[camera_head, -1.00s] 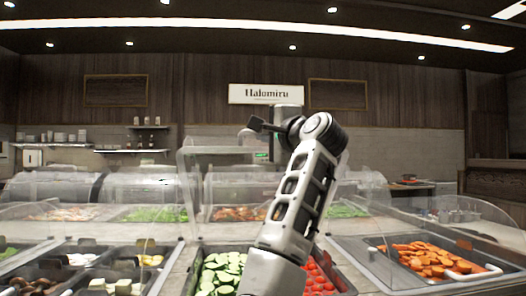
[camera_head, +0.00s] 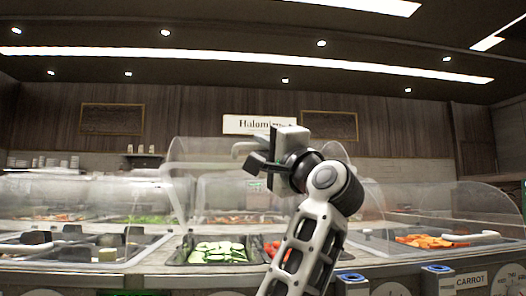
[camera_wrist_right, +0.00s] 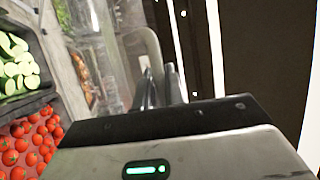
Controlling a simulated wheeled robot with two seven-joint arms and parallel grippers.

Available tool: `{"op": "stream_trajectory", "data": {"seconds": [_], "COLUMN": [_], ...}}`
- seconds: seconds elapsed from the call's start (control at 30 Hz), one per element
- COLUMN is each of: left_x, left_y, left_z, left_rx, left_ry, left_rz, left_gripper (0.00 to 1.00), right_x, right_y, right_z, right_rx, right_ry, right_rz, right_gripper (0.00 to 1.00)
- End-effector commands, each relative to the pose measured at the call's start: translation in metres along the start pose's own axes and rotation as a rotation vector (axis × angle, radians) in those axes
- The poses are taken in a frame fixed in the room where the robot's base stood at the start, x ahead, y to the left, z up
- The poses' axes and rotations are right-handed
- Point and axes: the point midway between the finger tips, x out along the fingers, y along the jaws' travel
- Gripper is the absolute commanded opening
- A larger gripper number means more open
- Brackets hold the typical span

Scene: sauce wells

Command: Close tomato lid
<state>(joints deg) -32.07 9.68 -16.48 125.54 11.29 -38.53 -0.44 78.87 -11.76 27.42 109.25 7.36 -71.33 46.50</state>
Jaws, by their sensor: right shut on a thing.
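The tomatoes (camera_head: 270,247) lie in a pan beside the cucumber slices, partly hidden by my right arm. They also show at the left of the right wrist view (camera_wrist_right: 18,150), with no lid down over them. A raised clear lid (camera_head: 183,160) stands upright behind the pans, its pale handle near my right gripper (camera_head: 256,162). The right wrist view shows my right gripper (camera_wrist_right: 160,88) shut at the pale handle (camera_wrist_right: 147,44). The exact contact is hidden by the gripper body. My left gripper is out of view.
The cucumber pan (camera_head: 180,257) is left of the tomatoes. Carrots (camera_head: 430,241) lie in a pan at the right, beside a clear cover (camera_head: 480,205). Dark pans with pale handles stand at the left. The counter front (camera_head: 400,284) is close below.

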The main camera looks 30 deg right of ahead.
Motion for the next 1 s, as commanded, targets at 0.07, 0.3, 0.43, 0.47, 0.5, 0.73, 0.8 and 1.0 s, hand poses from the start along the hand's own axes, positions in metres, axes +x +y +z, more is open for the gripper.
{"op": "stream_trajectory", "data": {"seconds": [0.07, 0.3, 0.43, 0.47, 0.5, 0.73, 0.8, 1.0], "left_x": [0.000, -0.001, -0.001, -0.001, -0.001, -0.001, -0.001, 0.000], "left_y": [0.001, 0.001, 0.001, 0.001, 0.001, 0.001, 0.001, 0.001], "left_z": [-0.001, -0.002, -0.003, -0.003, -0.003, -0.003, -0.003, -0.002], "left_rx": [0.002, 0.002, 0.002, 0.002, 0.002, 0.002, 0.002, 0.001], "left_ry": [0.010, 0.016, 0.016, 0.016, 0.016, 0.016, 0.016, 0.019], "left_rz": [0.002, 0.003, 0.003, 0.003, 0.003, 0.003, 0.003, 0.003], "left_gripper": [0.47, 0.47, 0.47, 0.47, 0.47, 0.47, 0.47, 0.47], "right_x": [-0.002, -0.002, -0.002, -0.002, -0.002, -0.002, -0.002, -0.021], "right_y": [0.001, 0.001, 0.001, 0.001, 0.001, 0.001, 0.001, 0.001], "right_z": [0.001, 0.001, 0.001, 0.001, 0.001, 0.001, 0.001, 0.000], "right_rx": [-0.003, -0.003, -0.003, -0.003, -0.003, -0.003, -0.002, -0.003], "right_ry": [0.001, 0.000, 0.000, 0.000, 0.000, 0.000, 0.001, 0.003], "right_rz": [-0.005, -0.007, -0.007, -0.007, -0.007, -0.006, -0.006, -0.010], "right_gripper": [0.00, 0.00, 0.00, 0.14, 0.21, 0.21, 0.21, 0.21]}}
